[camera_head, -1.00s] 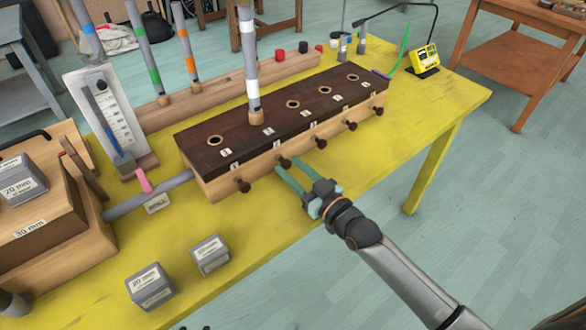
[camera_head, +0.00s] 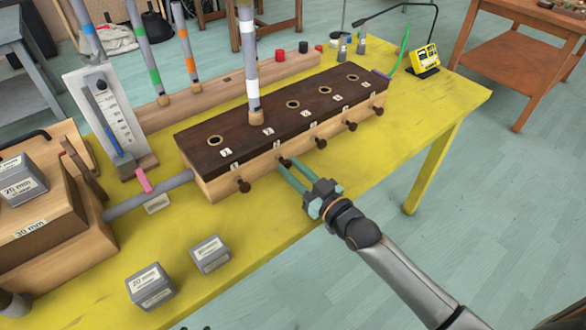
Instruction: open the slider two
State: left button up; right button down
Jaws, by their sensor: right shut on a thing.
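The wooden slider box (camera_head: 211,182) with a dark top stands on the yellow table. A row of dark brown knobs sticks out of its front. The slider two knob (camera_head: 284,162) is the second from the left. My right gripper (camera_head: 286,166) reaches in from the lower right, its green fingers shut on this knob, whose shaft is partly hidden between the fingertips. The slider one knob (camera_head: 242,185) is to the left and the third knob (camera_head: 320,143) to the right, both clear of the fingers. My left gripper is not in view.
A grey pipe with a white stripe (camera_head: 249,75) stands upright in a hole of the box top. Two grey weight blocks (camera_head: 150,286) (camera_head: 210,255) lie at the front left. A gauge (camera_head: 108,120) stands behind left. The table front right of the box is clear.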

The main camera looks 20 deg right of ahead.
dwell(0.5)
jog(key=p+v, duration=0.2)
jog(key=shift+s+d+r, duration=0.1)
jog(key=shift+s, duration=0.35)
jog(key=c, duration=0.6)
grip_release()
jog(key=shift+c, duration=0.2)
